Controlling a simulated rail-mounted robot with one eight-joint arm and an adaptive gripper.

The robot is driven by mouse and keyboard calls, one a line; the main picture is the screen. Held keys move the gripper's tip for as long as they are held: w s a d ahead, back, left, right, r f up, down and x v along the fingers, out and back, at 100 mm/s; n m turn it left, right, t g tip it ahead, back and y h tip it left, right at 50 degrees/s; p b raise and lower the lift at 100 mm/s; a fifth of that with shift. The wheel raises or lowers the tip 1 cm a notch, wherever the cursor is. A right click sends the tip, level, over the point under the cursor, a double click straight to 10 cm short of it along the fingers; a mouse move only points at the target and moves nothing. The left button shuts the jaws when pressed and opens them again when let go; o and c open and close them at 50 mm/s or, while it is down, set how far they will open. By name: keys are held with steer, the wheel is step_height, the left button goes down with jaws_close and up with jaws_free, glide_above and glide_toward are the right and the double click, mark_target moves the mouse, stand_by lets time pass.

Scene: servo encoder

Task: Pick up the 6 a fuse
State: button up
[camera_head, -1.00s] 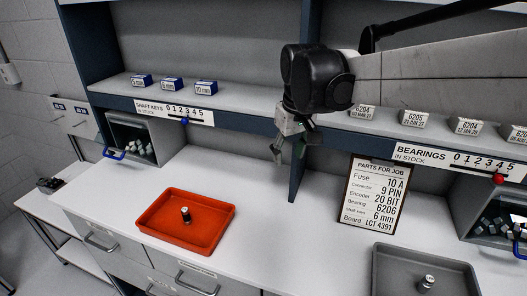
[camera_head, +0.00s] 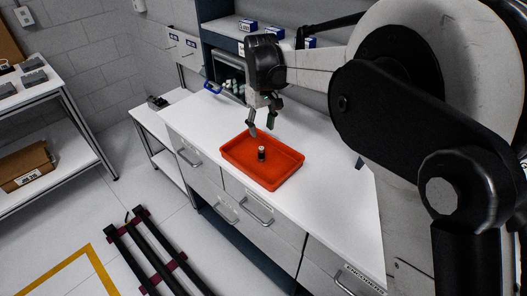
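No fuse marked 6 A can be made out in this view. A small dark cylinder with a pale top (camera_head: 262,153) stands upright in the red tray (camera_head: 290,172) on the white bench; I cannot tell what it is. My gripper (camera_head: 261,133) hangs over the back left part of the tray, above and slightly left of the cylinder. Its fingers are apart with nothing visible between them, and it appears clear of the tray.
A bin with a blue handle (camera_head: 213,87) holds pale pieces behind the tray. Blue and white boxes (camera_head: 248,25) stand on the shelf above. A side table (camera_head: 170,113) bears a small dark device (camera_head: 157,103). Black rails (camera_head: 150,250) lie on the floor. My arm hides the bench's right side.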

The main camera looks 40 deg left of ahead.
mark_target(261, 148)
step_height(261, 148, down, 6)
steer(key=shift+f, duration=0.15)
steer(key=shift+s+f+p, duration=0.15)
steer(key=shift+f+p, duration=0.2)
steer(key=shift+f, duration=1.05)
steer(key=shift+s+f+p, duration=0.1)
steer(key=shift+f+p, duration=0.25)
steer(key=shift+f, duration=1)
jaws_close()
